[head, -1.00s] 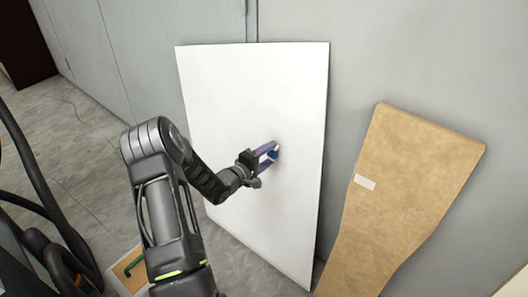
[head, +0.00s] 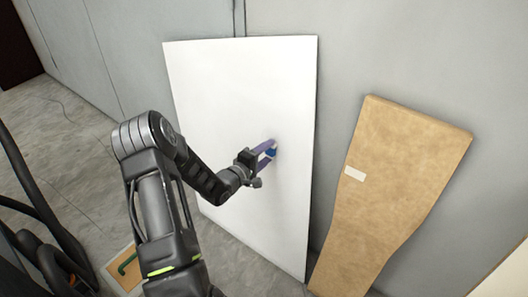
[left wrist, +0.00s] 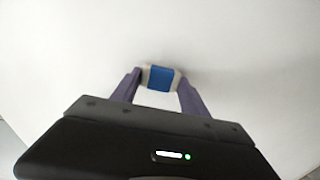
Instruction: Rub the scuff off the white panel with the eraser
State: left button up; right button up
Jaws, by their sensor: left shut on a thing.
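The white panel (head: 225,95) leans upright against the grey wall. My left gripper (head: 268,150) is in front of the panel's right half, at about mid-height. It is shut on the eraser (head: 271,152), which is white with a blue sleeve. In the left wrist view the eraser (left wrist: 161,78) sits between the two purple fingers, its far side at the panel's white face (left wrist: 240,40). I cannot tell for sure whether it touches. No scuff shows on the visible part of the panel; the gripper and eraser hide a small patch. My right gripper is not in view.
A tan curved board (head: 385,190) with a small pale label leans on the wall to the right of the panel. A shallow tray (head: 122,268) with a green-handled item stands on the floor at lower left. Bare grey floor (head: 75,170) lies left of the panel.

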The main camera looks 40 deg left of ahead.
pick_arm(q)
jog(key=shift+w+d, duration=0.15)
jog(key=shift+d, duration=0.2)
jog(key=shift+d+r, duration=0.1)
jog(key=shift+d, duration=1.7)
jog(key=p, duration=0.2)
send_near(283, 153)
jog(key=shift+w+a, duration=0.15)
jog(key=shift+a, duration=0.05)
